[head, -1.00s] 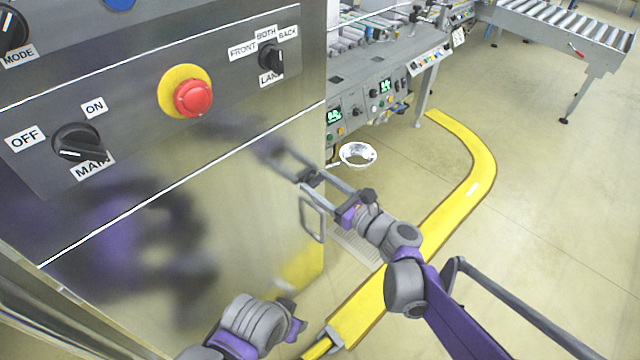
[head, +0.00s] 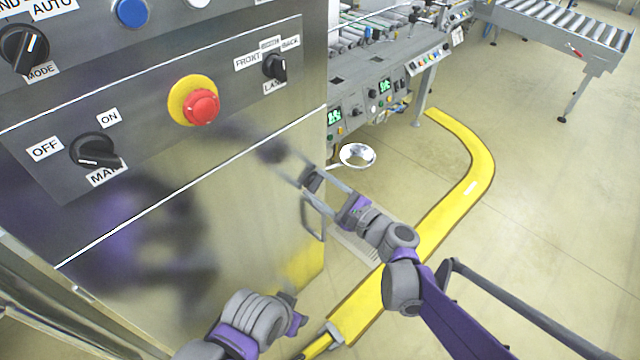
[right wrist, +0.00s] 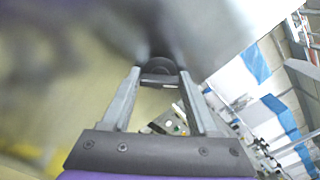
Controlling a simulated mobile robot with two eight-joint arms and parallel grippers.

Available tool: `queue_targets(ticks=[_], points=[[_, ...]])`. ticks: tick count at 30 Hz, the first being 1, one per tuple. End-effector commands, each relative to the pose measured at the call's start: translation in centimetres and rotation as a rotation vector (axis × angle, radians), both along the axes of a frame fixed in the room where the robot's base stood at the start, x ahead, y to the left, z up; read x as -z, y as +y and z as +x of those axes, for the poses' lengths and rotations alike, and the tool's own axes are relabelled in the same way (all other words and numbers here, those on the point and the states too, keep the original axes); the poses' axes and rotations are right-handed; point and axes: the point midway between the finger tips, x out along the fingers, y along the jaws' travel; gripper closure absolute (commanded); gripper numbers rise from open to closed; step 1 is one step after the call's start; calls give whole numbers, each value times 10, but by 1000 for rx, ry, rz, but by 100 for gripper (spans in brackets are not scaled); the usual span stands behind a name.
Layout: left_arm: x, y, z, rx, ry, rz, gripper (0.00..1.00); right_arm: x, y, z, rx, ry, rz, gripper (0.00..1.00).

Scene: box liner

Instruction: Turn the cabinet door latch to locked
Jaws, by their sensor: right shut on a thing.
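The cabinet door (head: 230,215) is a shiny metal panel below the control panel, and it mirrors my arm. The latch (right wrist: 160,66) shows in the right wrist view as a dark round knob between my fingertips, partly hidden by them. In the head view my right gripper (head: 311,180) is shut on the latch at the door's right side, above the door handle (head: 313,217). Whether the latch points to locked cannot be read. My left gripper (head: 294,321) is low in front of the door; its fingers are hidden.
The control panel above the door carries a red emergency button (head: 200,107), a main switch (head: 95,150) and other knobs. A white bowl-like object (head: 357,155) is behind my right gripper. A yellow floor strip (head: 455,190) curves past; open floor lies to the right.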

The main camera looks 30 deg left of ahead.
Motion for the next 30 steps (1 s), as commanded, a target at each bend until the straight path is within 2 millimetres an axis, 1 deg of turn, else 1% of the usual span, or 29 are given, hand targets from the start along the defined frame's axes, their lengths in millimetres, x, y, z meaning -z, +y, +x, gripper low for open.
queue_targets(ticks=[18, 24, 30], points=[[-20, 0, -2, 0, -7, 0, 53, 1, 0, -1, 0, -544, -190, 96], [-24, 0, -3, 0, -8, 0, 53, 2, 0, -1, 0, -686, -239, 96], [-27, 0, -3, 0, -9, 0, 53, 2, 0, -1, 0, -783, -273, 96]])
